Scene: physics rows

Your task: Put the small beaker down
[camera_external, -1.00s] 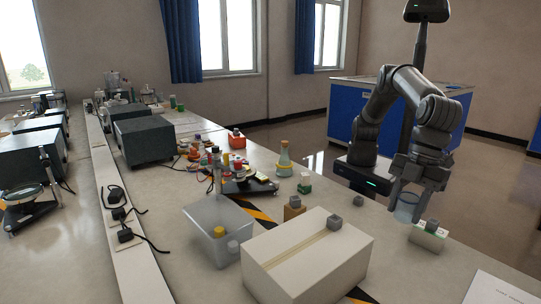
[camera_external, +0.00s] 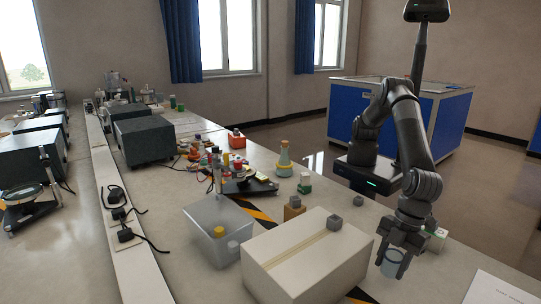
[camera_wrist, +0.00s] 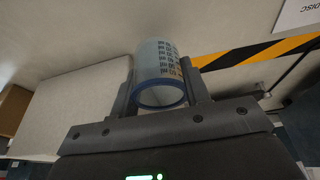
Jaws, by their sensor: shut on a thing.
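The small beaker (camera_external: 394,263) is a clear cup with a blue rim and dark printed marks. My gripper (camera_external: 388,256) is shut on it near the right front of the bench, to the right of the large white box. In the wrist view the beaker (camera_wrist: 158,72) sits between the two fingers of my gripper (camera_wrist: 160,90), its blue rim facing the camera. Whether its base touches the bench top cannot be told.
The large white box (camera_external: 300,262) stands close left of the beaker. A small white-and-green box (camera_external: 437,240) is behind my gripper. A paper sheet (camera_external: 495,289) lies front right.

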